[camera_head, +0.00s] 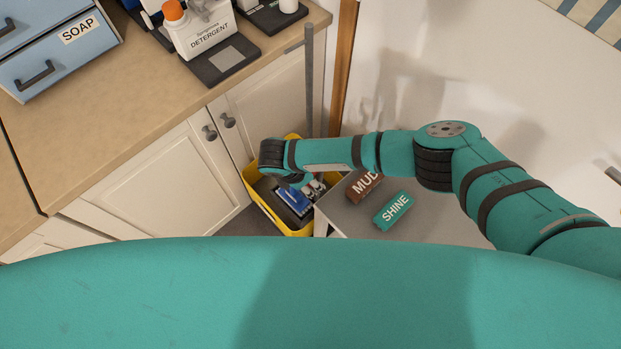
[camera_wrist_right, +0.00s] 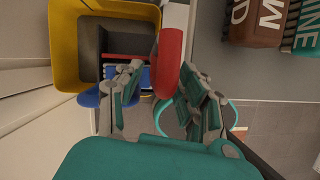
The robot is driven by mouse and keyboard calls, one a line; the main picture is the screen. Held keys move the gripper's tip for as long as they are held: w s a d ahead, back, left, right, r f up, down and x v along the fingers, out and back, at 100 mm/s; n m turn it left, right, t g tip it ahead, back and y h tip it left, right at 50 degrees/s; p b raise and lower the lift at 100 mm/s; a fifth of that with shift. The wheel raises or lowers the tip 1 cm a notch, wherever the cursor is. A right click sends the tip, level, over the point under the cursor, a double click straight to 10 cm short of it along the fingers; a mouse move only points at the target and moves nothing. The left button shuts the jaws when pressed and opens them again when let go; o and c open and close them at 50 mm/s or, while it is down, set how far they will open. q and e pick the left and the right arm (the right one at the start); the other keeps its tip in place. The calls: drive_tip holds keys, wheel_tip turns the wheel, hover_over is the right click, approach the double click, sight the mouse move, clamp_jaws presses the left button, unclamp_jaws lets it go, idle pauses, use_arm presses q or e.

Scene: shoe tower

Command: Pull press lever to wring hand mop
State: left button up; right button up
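A yellow mop bucket (camera_head: 262,203) stands on the floor beside the cabinet, with a blue part (camera_head: 291,200) in it. It also shows in the right wrist view (camera_wrist_right: 64,60), with a dark inside. A red lever (camera_wrist_right: 168,62) sticks out at the bucket's right side in that view. My right gripper (camera_head: 313,186) is low over the bucket's right side. In the right wrist view its fingers (camera_wrist_right: 158,88) are apart, with the lever's end between or just beyond them; I cannot tell if they touch it. A hand mop is not clearly distinguishable. My left gripper is not in view.
White cabinet doors (camera_head: 157,175) with knobs are close on the bucket's left. The counter (camera_head: 150,85) holds a detergent bottle (camera_head: 205,32).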

drive_tip(key=v, duration=1.2)
drive_tip(key=shift+c, duration=0.3)
